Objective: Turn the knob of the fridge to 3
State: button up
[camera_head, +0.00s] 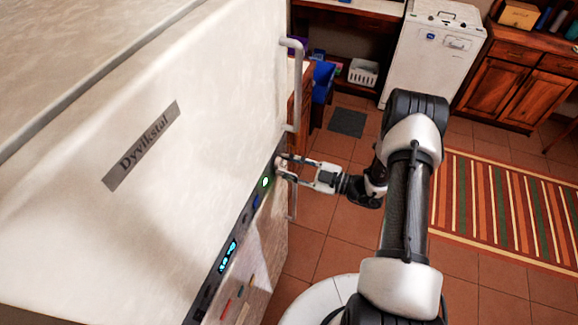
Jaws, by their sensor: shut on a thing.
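The knob (281,166) is at the strip's far end, mostly covered by my gripper. My gripper (284,167) reaches in from the right and is shut on the knob. The knob's numbers and pointer are too small and hidden to read.
White handles (296,85) stick out from the fridge front, one just beyond my gripper. A white appliance (432,50) and wooden cabinets (520,85) stand at the back. A striped rug (505,210) lies on the right. Tiled floor between is clear.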

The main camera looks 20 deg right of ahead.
jog(key=o, duration=0.9)
jog(key=v, duration=1.2)
